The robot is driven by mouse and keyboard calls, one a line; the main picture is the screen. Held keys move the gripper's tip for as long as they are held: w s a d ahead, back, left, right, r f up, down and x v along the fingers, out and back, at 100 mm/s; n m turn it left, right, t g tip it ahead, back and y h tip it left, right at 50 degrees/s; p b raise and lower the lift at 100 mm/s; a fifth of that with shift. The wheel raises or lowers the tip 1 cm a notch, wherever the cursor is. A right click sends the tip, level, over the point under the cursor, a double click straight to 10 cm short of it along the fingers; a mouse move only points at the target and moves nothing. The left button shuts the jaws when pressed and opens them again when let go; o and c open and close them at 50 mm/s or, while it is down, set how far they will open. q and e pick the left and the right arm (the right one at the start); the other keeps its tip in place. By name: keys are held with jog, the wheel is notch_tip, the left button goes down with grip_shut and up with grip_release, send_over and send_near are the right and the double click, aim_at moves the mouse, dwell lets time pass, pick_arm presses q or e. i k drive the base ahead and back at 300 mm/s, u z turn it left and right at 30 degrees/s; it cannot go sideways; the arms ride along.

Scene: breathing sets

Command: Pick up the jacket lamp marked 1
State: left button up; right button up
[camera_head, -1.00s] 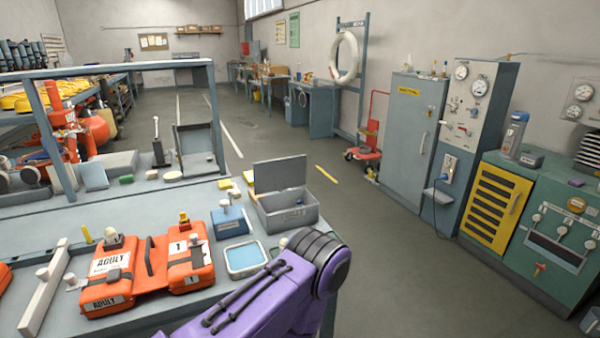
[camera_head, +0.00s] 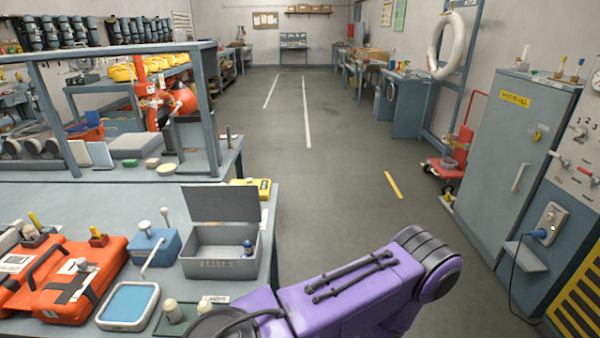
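The orange life jacket (camera_head: 112,262) lies on the grey bench at the lower left, partly cut off by the picture's edge. A small yellow-topped lamp-like piece (camera_head: 97,236) stands on its far part. A pale round-topped piece (camera_head: 80,265) sits nearer the front. I cannot read a number 1 on either piece. A purple link of my own arm reaches in from the bottom, right of the jacket. Neither gripper shows, so their distance from the lamps cannot be seen.
A grey cabinet (camera_head: 520,150) stands right. The floor aisle (camera_head: 330,190) is clear.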

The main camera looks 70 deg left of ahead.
aim_at(31, 234)
jog(key=i, duration=1.7)
jog(key=u, duration=1.45)
jog(key=i, duration=2.8)
jog(key=u, duration=4.3)
jog(key=i, duration=1.65)
